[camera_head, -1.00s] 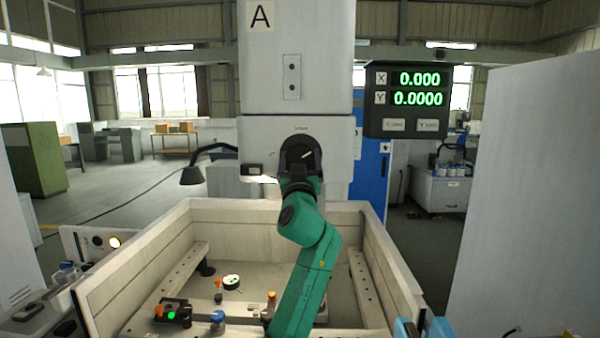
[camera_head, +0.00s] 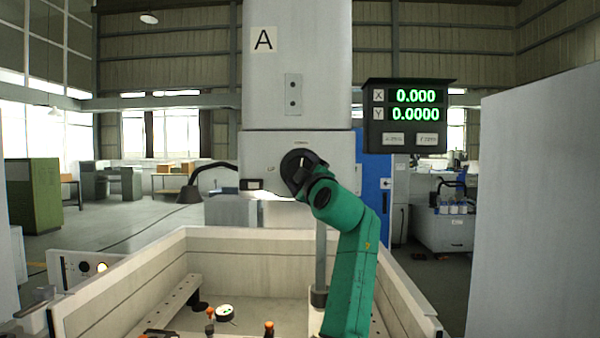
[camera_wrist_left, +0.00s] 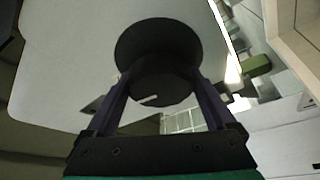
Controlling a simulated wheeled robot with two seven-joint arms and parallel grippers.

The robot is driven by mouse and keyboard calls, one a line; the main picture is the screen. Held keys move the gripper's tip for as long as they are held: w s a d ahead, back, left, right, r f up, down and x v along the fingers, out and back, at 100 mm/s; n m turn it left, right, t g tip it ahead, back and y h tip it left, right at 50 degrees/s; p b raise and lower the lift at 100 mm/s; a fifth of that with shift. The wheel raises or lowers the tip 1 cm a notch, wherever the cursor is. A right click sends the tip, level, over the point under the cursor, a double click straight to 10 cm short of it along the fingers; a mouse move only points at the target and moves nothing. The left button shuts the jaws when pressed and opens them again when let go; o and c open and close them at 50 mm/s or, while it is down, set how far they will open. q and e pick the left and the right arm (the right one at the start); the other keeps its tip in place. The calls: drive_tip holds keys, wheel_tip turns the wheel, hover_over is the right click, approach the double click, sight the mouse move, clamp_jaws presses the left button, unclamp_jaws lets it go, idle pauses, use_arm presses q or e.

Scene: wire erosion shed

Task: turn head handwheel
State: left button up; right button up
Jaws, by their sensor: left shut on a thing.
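The head handwheel (camera_head: 291,165) is a dark round knob on the front of the pale machine head (camera_head: 262,148), partly hidden by my left gripper in the head view. In the left wrist view the handwheel (camera_wrist_left: 158,62) is a wide dark disc with a narrower hub, which bears a short white mark. My left gripper (camera_head: 303,174) is at the handwheel, its green arm rising from below. In the left wrist view the left gripper's two fingers (camera_wrist_left: 162,98) are on either side of the hub, shut on it. My right gripper is not in view.
Below is an open pale tank (camera_head: 120,270) with clamps and small parts. A large grey panel (camera_head: 540,200) stands at right.

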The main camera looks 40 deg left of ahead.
use_arm(q)
drive_tip(key=shift+n+g, duration=0.3)
drive_tip(key=shift+n, duration=0.4)
drive_tip(key=o, duration=1)
drive_tip(key=shift+c, duration=0.2)
drive_tip(key=shift+o, duration=0.6)
drive_tip(key=shift+w, duration=0.1)
drive_tip(key=shift+w+f, duration=0.1)
drive_tip(key=shift+w, duration=0.1)
drive_tip(key=b+v, duration=0.6)
drive_tip(key=v, duration=0.8)
drive_tip(key=shift+s+d, duration=0.2)
drive_tip(key=shift+d, duration=0.05)
